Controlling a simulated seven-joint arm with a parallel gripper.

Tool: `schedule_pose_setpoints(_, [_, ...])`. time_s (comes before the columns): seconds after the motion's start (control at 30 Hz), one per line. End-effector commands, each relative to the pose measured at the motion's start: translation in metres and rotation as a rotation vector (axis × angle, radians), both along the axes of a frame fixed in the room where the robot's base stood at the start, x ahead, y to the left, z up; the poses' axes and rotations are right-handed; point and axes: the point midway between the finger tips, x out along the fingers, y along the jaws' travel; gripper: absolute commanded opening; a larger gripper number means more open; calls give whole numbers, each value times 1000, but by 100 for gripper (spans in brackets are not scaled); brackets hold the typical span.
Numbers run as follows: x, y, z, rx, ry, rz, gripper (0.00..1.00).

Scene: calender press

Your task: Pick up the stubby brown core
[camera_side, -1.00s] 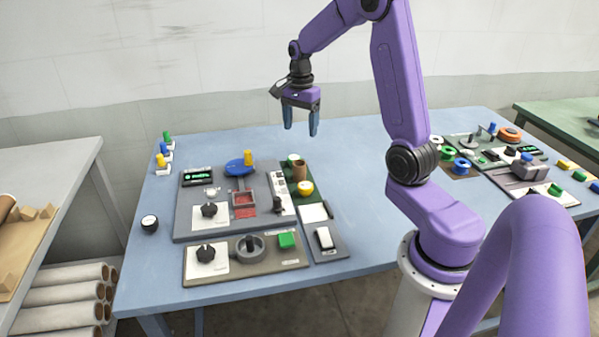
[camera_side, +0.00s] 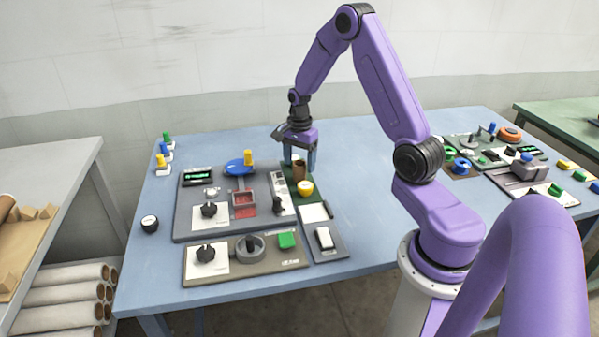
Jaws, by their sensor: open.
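The stubby brown core (camera_side: 299,173) stands upright on a dark green mat (camera_side: 287,172) at the right of the press panel. My gripper (camera_side: 299,164) points down over the core with its two blue fingers apart. The fingers appear on either side of the core's upper part. I cannot tell whether they touch it. The gripper looks empty. A yellow core (camera_side: 305,187) with a pale top sits just in front of the brown one.
The press panel (camera_side: 188,220) lies to the left, with a blue disc (camera_side: 238,168) bearing a yellow peg (camera_side: 248,157). A small tray (camera_side: 327,250) is in front. A dark cup (camera_side: 150,224) stands far left. Bare blue tabletop (camera_side: 360,165) lies to the right.

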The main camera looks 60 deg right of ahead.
Motion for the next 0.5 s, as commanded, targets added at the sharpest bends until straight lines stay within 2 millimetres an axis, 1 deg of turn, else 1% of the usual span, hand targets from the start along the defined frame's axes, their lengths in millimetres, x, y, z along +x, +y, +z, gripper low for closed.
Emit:
schedule_pose_setpoints(0.1, [0,0,-5,0,0,0,74])
schedule_pose_setpoints(0.3, [0,0,-5,0,0,-1,74])
schedule_pose_setpoints(0.37, [0,0,-5,0,0,-1,55])
schedule_pose_setpoints(0.4, [0,0,-5,0,0,-1,42])
schedule_pose_setpoints(0.47, [0,0,-5,0,0,0,22])
schedule_pose_setpoints(0.5, [0,0,-5,0,0,0,16])
